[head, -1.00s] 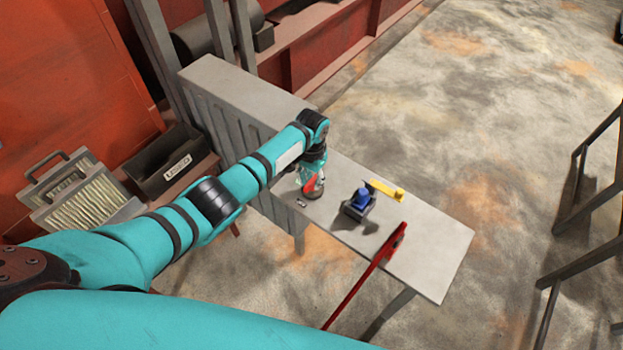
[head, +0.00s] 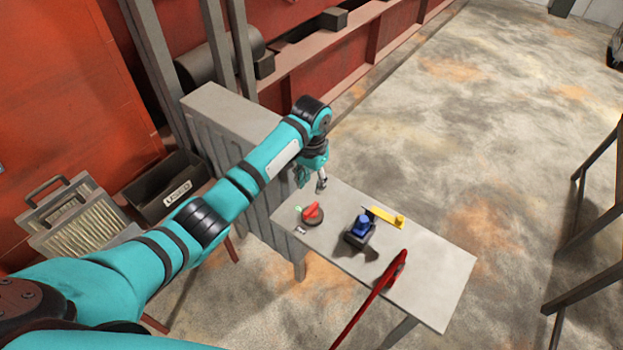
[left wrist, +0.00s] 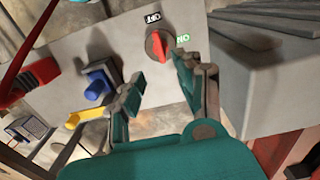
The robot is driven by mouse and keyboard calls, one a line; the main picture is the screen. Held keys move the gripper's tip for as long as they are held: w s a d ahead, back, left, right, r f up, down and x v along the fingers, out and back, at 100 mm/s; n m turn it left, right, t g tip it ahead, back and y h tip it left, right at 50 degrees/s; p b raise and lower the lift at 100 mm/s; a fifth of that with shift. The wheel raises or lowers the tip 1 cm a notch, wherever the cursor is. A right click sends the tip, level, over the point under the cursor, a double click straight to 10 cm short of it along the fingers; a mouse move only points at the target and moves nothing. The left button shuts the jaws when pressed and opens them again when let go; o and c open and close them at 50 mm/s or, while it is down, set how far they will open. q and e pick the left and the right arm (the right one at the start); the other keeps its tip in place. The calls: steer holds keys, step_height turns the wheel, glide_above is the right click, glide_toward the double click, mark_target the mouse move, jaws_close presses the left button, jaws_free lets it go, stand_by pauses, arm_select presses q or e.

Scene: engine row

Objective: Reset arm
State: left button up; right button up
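My left arm reaches in from the left over the grey table (head: 425,262). My left gripper (head: 312,182) hangs above and behind the red rotary switch (head: 312,214), clear of it. In the left wrist view my left gripper (left wrist: 158,88) is open and empty, its two fingers spread apart. The red switch (left wrist: 158,45) lies beyond the fingertips, with an OFF label (left wrist: 152,18) and a green ON label (left wrist: 183,39) beside it. My right gripper is not in view.
A blue knob (head: 361,225), a yellow lever (head: 386,217) and a red lever (head: 388,275) stand on the table to the right. A grey cabinet (head: 235,115) stands behind my arm. A black bin (head: 168,190) is at the left.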

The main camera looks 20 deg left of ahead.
arm_select(q)
steer(key=shift+r, duration=0.45)
steer(key=shift+s+f, duration=0.1)
